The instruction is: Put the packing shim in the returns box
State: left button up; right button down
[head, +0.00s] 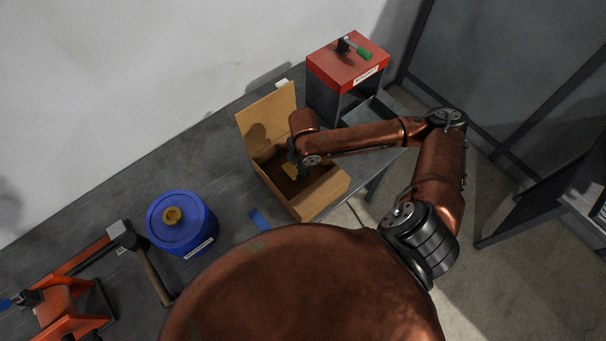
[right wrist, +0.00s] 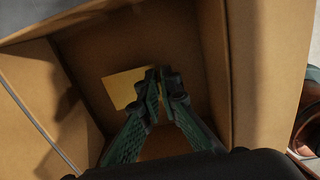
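The returns box (head: 325,190) is an open cardboard box on the bench, with one flap standing up at the back left. My right gripper (head: 293,168) reaches down inside it. The packing shim (head: 290,171) is a small yellow plate by the fingertips, inside the box walls. In the right wrist view the shim (right wrist: 123,88) shows mostly left of the fingers, with a sliver between them. The fingertips (right wrist: 162,80) are close together. I cannot tell whether they grip the shim or it lies behind them. My left gripper is not in view.
A red-topped stand (head: 347,66) with a green-handled lever is behind the box. A blue drum (head: 182,222), a hammer (head: 145,258) and an orange fixture (head: 75,305) are at left. A small blue item (head: 259,220) lies near the box. Bare bench (head: 215,150) separates drum and box.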

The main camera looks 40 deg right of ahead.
notch_tip(320, 180, down, 3)
jog(key=shift+r, duration=0.1)
jog(key=c, duration=2.2)
grip_release()
jog(key=shift+f, duration=0.2)
jog(key=shift+o, duration=0.2)
notch_tip(320, 180, up, 12)
jog(key=shift+r+p, duration=0.2)
jog(key=shift+p, duration=0.7)
